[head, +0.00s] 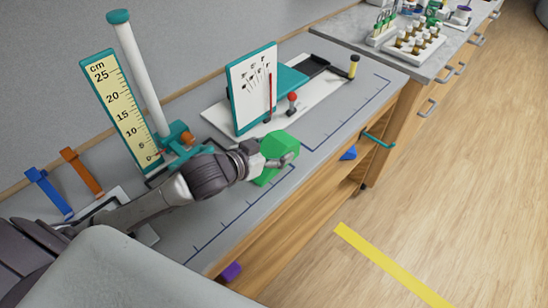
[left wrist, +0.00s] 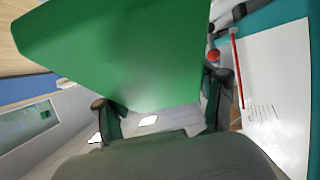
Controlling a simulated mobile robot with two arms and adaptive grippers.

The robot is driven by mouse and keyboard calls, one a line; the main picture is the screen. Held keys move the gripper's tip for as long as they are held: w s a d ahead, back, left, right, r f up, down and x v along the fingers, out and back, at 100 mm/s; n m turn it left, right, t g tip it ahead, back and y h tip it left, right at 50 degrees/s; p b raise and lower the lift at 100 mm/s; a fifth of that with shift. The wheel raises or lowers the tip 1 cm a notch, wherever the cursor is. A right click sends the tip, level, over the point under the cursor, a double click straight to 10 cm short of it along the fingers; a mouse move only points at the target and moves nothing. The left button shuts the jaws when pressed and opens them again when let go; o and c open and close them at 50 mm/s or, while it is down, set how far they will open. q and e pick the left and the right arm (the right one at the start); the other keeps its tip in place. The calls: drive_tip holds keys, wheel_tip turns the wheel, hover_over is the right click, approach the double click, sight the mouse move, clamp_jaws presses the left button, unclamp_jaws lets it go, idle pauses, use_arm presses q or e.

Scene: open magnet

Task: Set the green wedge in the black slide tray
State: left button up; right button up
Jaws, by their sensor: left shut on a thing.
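The green wedge (head: 280,146) is in my left gripper (head: 284,162), which is shut on it above the front part of the grey bench. In the left wrist view the wedge (left wrist: 125,55) fills the upper middle between the two fingers (left wrist: 160,112). The black slide tray (head: 314,65) lies at the far end of a white base, beyond a teal block, and looks empty. The wedge is apart from it, nearer to me. My right gripper is not in view.
An upright white card with a teal frame (head: 250,85), a red rod (head: 270,90) and a red-topped knob (head: 292,98) stand between wedge and tray. A yellow-black post (head: 353,66) stands right of the tray. A tall ruler (head: 118,108) stands left. The bench right of the base is clear.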

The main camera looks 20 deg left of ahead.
use_arm(q)
drive_tip(key=shift+s+f, duration=0.2)
drive_tip(key=shift+f, duration=0.55)
wheel_tip(320, 180, down, 2)
drive_tip(key=shift+f, duration=0.1)
drive_tip(key=shift+w+f, duration=0.1)
drive_tip(key=shift+f, duration=0.1)
drive_tip(key=o, duration=0.6)
drive_tip(key=shift+f, duration=0.1)
drive_tip(key=o, duration=0.5)
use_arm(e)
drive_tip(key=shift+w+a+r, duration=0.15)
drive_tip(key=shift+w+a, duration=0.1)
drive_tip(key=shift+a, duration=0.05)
